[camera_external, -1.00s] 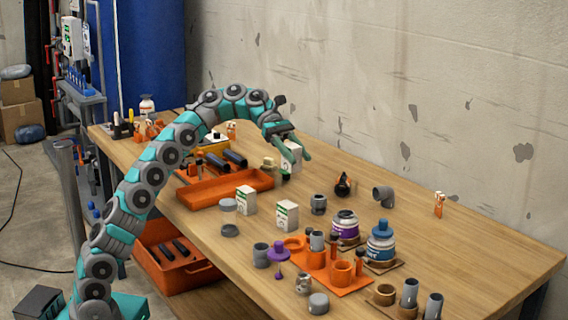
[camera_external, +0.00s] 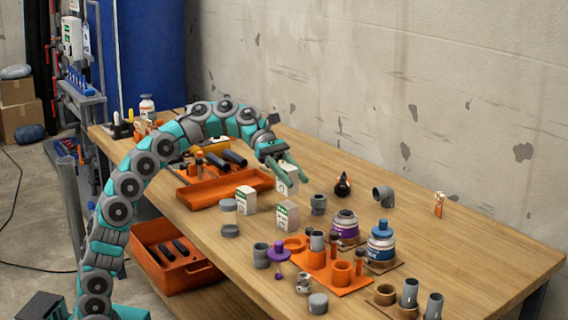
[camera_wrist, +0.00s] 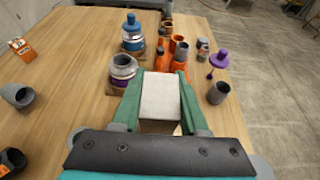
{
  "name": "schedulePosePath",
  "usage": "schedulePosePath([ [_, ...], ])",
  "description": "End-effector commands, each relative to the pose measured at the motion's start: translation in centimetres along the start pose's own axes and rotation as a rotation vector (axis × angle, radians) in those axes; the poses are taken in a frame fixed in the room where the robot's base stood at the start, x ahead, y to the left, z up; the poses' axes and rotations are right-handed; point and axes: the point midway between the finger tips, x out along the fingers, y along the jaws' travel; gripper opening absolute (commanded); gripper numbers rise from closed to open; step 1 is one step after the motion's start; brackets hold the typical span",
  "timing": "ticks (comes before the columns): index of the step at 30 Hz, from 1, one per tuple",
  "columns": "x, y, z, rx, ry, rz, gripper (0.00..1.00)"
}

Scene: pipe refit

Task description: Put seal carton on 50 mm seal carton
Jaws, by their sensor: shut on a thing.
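My gripper (camera_external: 290,180) is shut on a white carton (camera_wrist: 160,97), the seal carton, with one green finger on each side of it. In the external view the held carton is partly hidden by the fingers and is above the table, behind two standing cartons. One white and green carton (camera_external: 287,216) stands upright in front of the gripper. Another similar carton (camera_external: 246,200) stands to its left. The labels are too small to tell which one is the 50 mm seal carton.
An orange tray (camera_external: 205,196) lies left of the cartons. A purple-labelled jar (camera_external: 345,229), a blue-capped jar (camera_external: 381,243) and an orange holder (camera_external: 345,280) are farther right.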

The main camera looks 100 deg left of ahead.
Motion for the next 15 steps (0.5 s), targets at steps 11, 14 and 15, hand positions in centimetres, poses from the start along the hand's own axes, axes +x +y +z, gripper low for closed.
schedulePosePath([
  [11,1.2,0.0,-2.9,0.000,-0.001,0.001,0.00],
  [14,1.2,0.0,-2.9,0.000,-0.001,0.001,0.00],
  [15,1.2,0.0,-2.9,0.000,-0.001,0.001,0.00],
])
